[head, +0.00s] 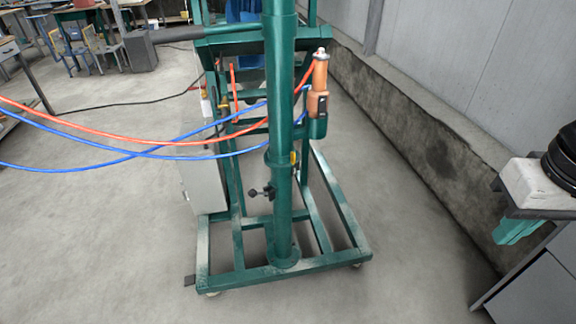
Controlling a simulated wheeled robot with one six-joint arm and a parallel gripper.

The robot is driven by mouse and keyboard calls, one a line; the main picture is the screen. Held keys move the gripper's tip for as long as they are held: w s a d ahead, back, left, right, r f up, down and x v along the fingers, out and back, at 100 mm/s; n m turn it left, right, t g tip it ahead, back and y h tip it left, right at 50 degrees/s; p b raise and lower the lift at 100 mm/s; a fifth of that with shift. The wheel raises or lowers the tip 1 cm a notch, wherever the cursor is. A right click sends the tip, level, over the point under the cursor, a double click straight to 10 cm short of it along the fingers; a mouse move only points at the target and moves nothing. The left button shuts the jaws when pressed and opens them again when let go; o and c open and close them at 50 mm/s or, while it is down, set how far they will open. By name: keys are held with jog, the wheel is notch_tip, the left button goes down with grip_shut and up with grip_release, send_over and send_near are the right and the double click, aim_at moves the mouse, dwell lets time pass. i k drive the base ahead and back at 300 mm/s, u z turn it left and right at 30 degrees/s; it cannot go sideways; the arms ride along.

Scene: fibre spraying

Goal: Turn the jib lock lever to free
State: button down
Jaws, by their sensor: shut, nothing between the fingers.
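The green stand's upright post (282,100) rises from a wheeled base frame (240,282). A small black handle (267,191) sticks out to the left of the post low down. A small yellow piece (294,158) sits at the right of the green collar (280,160) on the post. I cannot tell which of these two is the jib lock lever, nor its setting. An orange-brown spray tool (319,85) hangs upright in a holder at the right of the post. My gripper is not in view.
Orange (150,139) and blue (110,161) hoses sag across the left. A low wall (420,135) runs along the right. A pale block (535,185) sits at the right edge. The floor in front is clear.

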aim_at(252, 193)
jog(key=z, duration=0.05)
jog(key=i, duration=0.65)
jog(key=u, duration=0.75)
jog(key=i, duration=0.4)
jog(key=u, duration=0.45)
